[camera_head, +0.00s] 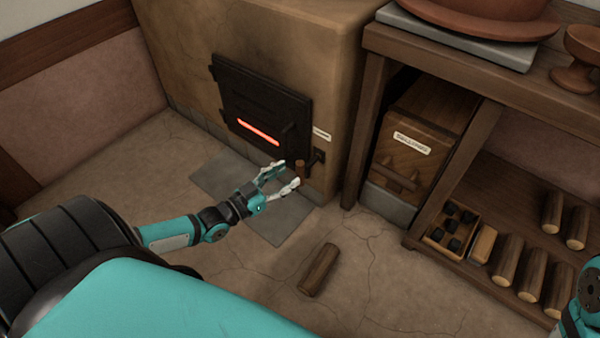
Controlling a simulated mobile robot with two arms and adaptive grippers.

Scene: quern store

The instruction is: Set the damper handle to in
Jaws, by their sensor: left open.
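The damper handle (300,167) is a small wooden knob at a dark metal fitting (316,158) on the lower right of the stove front. A small pale label (322,133) sits above the fitting; its text is too small to read. My left gripper (287,176) is open, with its pale fingertips right by the knob. I cannot tell whether they touch it. How far the handle is pushed in is unclear. Only part of my right arm shows at the lower right edge; its gripper is out of view.
The clay stove (180,50) has a black door (262,105) with a glowing slot. A grey floor plate (225,178) lies below. One log (319,270) lies on the floor. A wooden shelf (480,80) at right holds a labelled box (425,120), several logs and a small crate (433,235).

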